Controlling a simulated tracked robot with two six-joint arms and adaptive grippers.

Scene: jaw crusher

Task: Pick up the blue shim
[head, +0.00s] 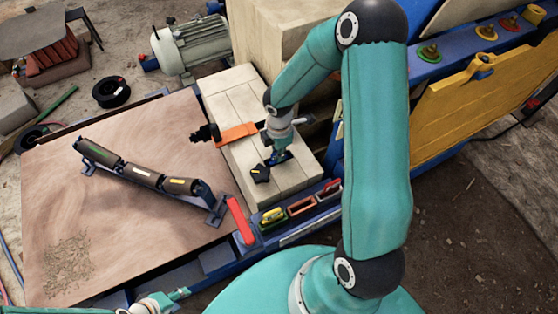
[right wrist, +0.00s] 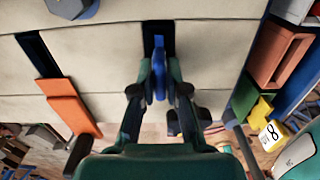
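The blue shim (right wrist: 158,70) stands upright at a dark slot in the pale block top (right wrist: 215,45) in the right wrist view. The right gripper (right wrist: 160,78) has its fingertips close together, one on each side of the shim, and looks shut on it. In the head view the right gripper (head: 279,150) is low over the pale block (head: 228,88), and a little blue (head: 281,158) shows at its tips. The shim's lower end is hidden. The left gripper (head: 170,299) is at the bottom edge, partly cut off, away from the block; its opening is unclear.
An orange strip (head: 236,134) lies across the block left of the right gripper. A dark angular piece (head: 260,174) sits close in front. Coloured pieces fill holders (head: 301,205) along the blue rail. A roller frame (head: 140,176) stands on the brown board (head: 130,250).

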